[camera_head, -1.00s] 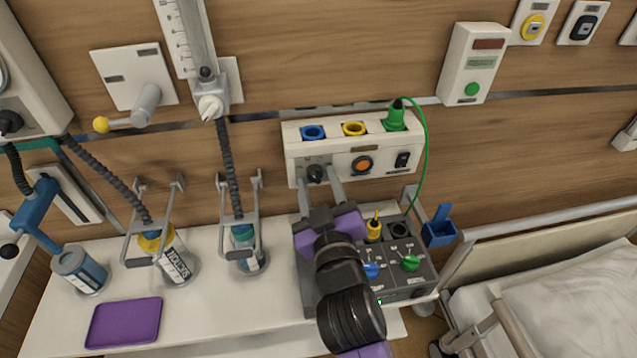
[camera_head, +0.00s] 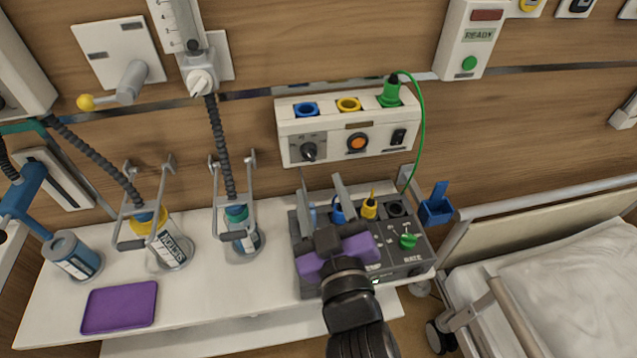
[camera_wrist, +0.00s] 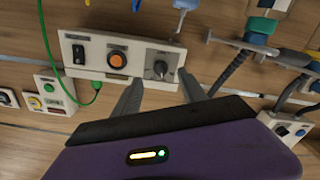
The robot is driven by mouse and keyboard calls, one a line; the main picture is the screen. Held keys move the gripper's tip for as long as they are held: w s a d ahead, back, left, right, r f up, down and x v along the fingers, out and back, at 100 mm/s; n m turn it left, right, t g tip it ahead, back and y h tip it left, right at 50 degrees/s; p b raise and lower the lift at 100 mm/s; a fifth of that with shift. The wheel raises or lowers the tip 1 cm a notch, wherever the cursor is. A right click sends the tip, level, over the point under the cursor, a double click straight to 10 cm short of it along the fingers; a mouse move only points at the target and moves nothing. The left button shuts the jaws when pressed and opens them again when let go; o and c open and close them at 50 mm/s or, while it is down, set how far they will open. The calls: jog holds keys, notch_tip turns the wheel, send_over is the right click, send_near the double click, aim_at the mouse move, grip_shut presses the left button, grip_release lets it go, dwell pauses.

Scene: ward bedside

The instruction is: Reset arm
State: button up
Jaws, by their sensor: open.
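My gripper (camera_head: 325,190) is open and empty in the head view, its two grey fingers pointing up toward the wall panel. It is in front of and over the left part of the dark control box (camera_head: 415,258) on the shelf, hiding some of it. In the wrist view my gripper (camera_wrist: 165,90) has its fingers spread below the white wall panel (camera_wrist: 92,70). The panel also shows in the head view (camera_head: 330,128), with a black knob (camera_head: 309,151), an orange button (camera_head: 357,143) and a black switch (camera_head: 398,137). A green plug (camera_head: 390,92) sits in its right socket.
Two bottles, one yellow-topped (camera_head: 170,248) and one teal-topped (camera_head: 242,240), stand in holders on the white shelf (camera_head: 205,300). A purple tray (camera_head: 120,307) lies at front left. A bed (camera_head: 570,280) is at right. The green cord (camera_head: 422,130) hangs right of the panel.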

dwell(0.5)
jog(key=s+d+f+m+g+h, duration=0.1)
jog(key=s+d+f+m, duration=0.1)
jog(key=s+d, duration=0.5)
jog(key=s+d+f+m+h, duration=0.2)
jog(key=s+d, duration=0.6)
jog(key=s, duration=0.7)
jog(key=s+d+f+m+g+h, duration=0.1)
jog(key=s+d+f+m+h, duration=0.1)
jog(key=s+d, duration=0.5)
jog(key=s+f+m, duration=0.1)
jog(key=s+f, duration=0.1)
jog(key=s, duration=0.2)
jog(key=shift+d+f+m+g, duration=0.2)
jog(key=shift+f+m+g, duration=0.1)
jog(key=shift+m, duration=0.1)
jog(key=shift+o, duration=0.2)
